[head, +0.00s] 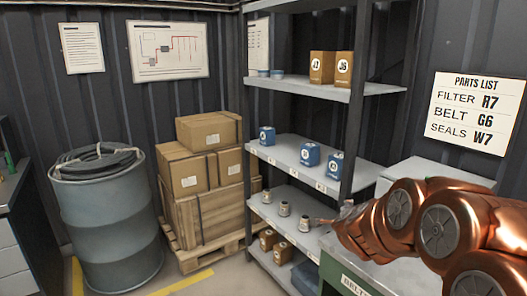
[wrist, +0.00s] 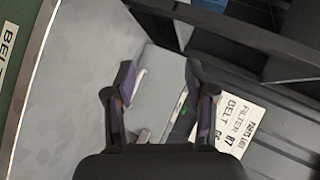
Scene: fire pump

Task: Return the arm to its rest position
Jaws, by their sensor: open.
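My gripper (wrist: 158,82) is open, with its two dark fingers apart and nothing between them in the wrist view. In the head view my copper-coloured arm reaches in from the right edge. Its gripper end (head: 335,222) is small and partly hidden by the arm, beside the lower shelf and above the green-fronted bench. In the wrist view a grey box-like surface (wrist: 158,90) shows behind the fingers.
Grey shelves (head: 350,172) hold blue boxes (head: 310,155), brown boxes (head: 322,67) and several small metal parts (head: 284,209). A bench (head: 350,285) labelled BELT stands under my arm. A parts list (head: 477,110) hangs at right. A drum (head: 105,225) and stacked cartons (head: 186,174) stand left.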

